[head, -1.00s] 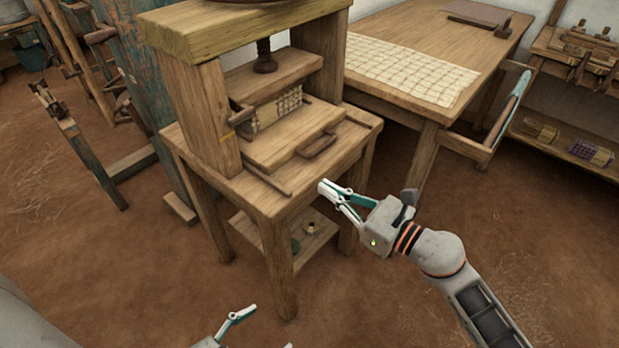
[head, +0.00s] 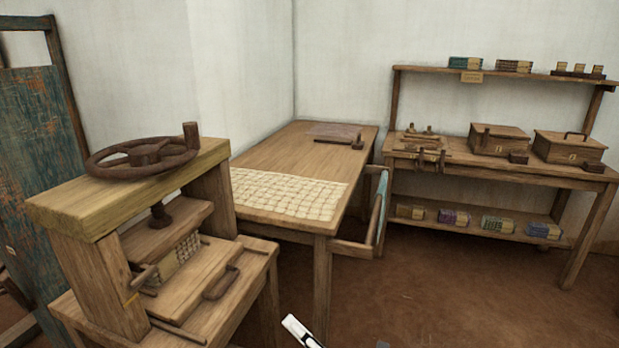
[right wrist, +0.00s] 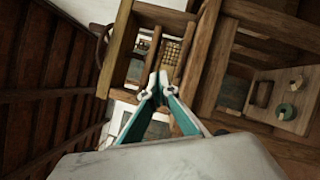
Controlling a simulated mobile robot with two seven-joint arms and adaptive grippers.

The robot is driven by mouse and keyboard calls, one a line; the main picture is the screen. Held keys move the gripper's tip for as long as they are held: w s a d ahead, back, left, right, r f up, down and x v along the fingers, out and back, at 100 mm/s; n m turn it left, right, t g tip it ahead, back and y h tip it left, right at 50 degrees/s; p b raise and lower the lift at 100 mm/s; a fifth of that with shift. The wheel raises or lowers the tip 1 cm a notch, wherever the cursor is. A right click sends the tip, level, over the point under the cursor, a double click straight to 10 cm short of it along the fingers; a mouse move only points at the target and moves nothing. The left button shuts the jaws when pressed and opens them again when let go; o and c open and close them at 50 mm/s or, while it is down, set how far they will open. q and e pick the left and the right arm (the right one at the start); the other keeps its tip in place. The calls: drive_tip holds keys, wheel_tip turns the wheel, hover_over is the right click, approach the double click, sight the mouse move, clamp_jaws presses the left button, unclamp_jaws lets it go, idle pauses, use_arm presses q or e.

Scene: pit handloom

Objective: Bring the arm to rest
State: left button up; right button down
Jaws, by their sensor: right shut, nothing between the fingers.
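My right gripper (head: 302,332) shows at the bottom edge of the head view, with only a white fingertip part in the picture. It is in front of the wooden press (head: 140,205) and to the right of its table. In the right wrist view the two teal-and-white fingers of my right gripper (right wrist: 161,78) meet at their tips, with nothing between them. The press frame (right wrist: 118,50) stands beyond the fingers there, apart from them as far as I can tell. My left gripper is outside both current views.
A long wooden table (head: 275,158) carries a gridded cloth (head: 285,194). A wooden shelf bench (head: 480,172) with boxes stands at the back right. A blue-green panel (head: 45,150) stands at the left. Brown floor (head: 450,290) is open at the lower right.

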use_arm(q)
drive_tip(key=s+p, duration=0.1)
drive_tip(key=p, duration=0.2)
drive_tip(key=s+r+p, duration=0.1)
drive_tip(key=p, duration=0.2)
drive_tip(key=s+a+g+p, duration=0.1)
drive_tip(key=p, duration=0.1)
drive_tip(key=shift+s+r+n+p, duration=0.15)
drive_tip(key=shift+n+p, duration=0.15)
drive_tip(key=shift+p, duration=0.1)
use_arm(e)
drive_tip(key=s+d+f+m+g+h, duration=0.1)
drive_tip(key=s+d+f+m+h, duration=0.5)
drive_tip(key=s+d+m, duration=0.5)
drive_tip(key=s+d+f+m+g+h, duration=0.2)
drive_tip(key=s+d+f+m+h, duration=0.3)
drive_tip(key=s+d+f+m, duration=0.5)
drive_tip(key=s+d+m, duration=0.2)
drive_tip(key=s+m, duration=0.3)
drive_tip(key=m, duration=0.2)
drive_tip(key=shift+h, duration=0.4)
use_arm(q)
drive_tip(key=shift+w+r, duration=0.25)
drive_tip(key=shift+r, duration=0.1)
use_arm(e)
drive_tip(key=shift+d, duration=0.1)
